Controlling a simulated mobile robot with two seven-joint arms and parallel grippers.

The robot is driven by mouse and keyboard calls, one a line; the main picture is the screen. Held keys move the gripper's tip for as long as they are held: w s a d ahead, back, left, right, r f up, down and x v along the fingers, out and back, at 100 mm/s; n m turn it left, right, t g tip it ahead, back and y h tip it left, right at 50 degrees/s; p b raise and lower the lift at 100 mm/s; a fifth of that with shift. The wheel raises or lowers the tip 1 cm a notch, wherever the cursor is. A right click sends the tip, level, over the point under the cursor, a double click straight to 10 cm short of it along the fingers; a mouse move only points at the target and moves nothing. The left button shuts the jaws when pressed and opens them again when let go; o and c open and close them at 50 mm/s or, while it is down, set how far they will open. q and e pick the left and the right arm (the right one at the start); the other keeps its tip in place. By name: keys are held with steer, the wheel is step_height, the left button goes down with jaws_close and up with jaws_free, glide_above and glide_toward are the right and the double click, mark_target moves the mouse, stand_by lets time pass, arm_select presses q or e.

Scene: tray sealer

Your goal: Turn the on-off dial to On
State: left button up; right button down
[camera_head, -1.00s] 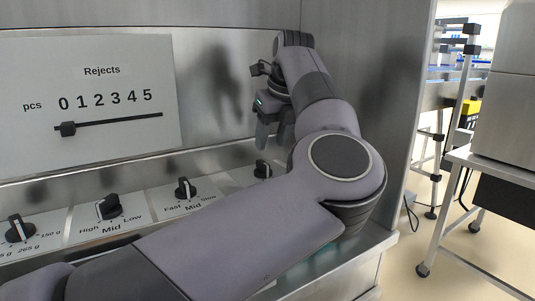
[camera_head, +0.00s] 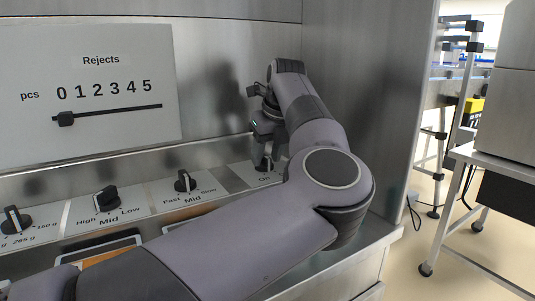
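The on-off dial (camera_head: 264,165) is the rightmost dark knob on the sloped panel. Part of a label reading "On" shows just below it. My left gripper (camera_head: 266,155) points down at this dial, with its fingertips at or around the knob. The fingers and my arm cover much of the knob, so I cannot tell which way it points or whether the fingers are closed on it. My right gripper is not in view.
Other knobs stand in a row to the left: the Fast/Slow dial (camera_head: 184,181), the High/Low dial (camera_head: 107,198) and a weight dial (camera_head: 15,220). The Rejects panel (camera_head: 100,130) with its slider is behind them. A metal side wall (camera_head: 385,110) stands close on the right.

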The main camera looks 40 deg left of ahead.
arm_select(q)
jaws_close()
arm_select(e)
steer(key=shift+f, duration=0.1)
arm_select(q)
steer(key=shift+s+a+m+t+h+b, duration=0.15)
steer(key=shift+m+t+h+b, duration=0.2)
steer(key=shift+m, duration=0.75)
steer(key=shift+s+m+t+b, duration=0.15)
steer(key=shift+m+t+b, duration=0.3)
steer(key=shift+m, duration=0.75)
steer(key=shift+m+h, duration=0.25)
steer(key=shift+m, duration=0.25)
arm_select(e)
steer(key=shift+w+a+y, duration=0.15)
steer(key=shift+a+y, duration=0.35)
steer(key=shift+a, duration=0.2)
